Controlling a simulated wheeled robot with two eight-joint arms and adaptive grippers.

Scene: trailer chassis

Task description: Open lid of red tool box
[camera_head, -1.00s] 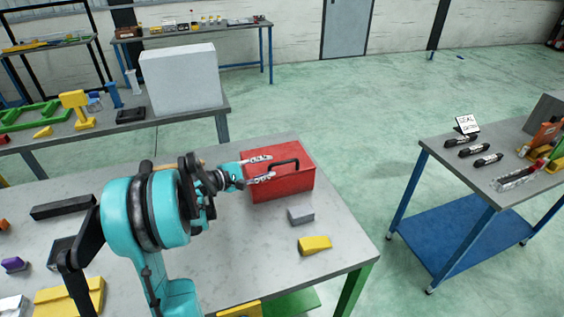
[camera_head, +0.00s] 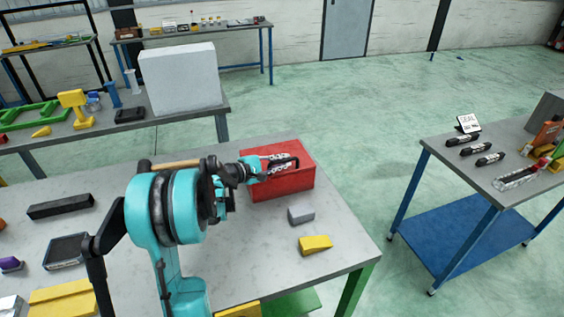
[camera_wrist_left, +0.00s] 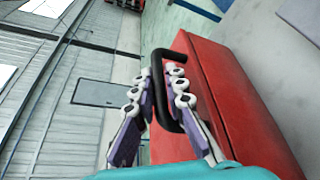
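The red tool box (camera_head: 285,186) stands near the far right corner of the grey table, its lid shut. Its black handle (camera_head: 298,161) stands up from the lid. My left gripper (camera_head: 279,163) reaches over the lid at the handle. In the left wrist view, the red box (camera_wrist_left: 240,110) fills the right side, and the handle (camera_wrist_left: 160,88) lies between the two fingers of my left gripper (camera_wrist_left: 160,78). The fingers are apart, with a gap around the handle bar; contact is not clear. My right gripper is not in view.
A grey block (camera_head: 301,214) and a yellow wedge (camera_head: 315,244) lie in front of the box. A black bar (camera_head: 60,206) and a dark tray (camera_head: 66,251) lie at the table's left. Another table (camera_head: 490,165) stands apart at right.

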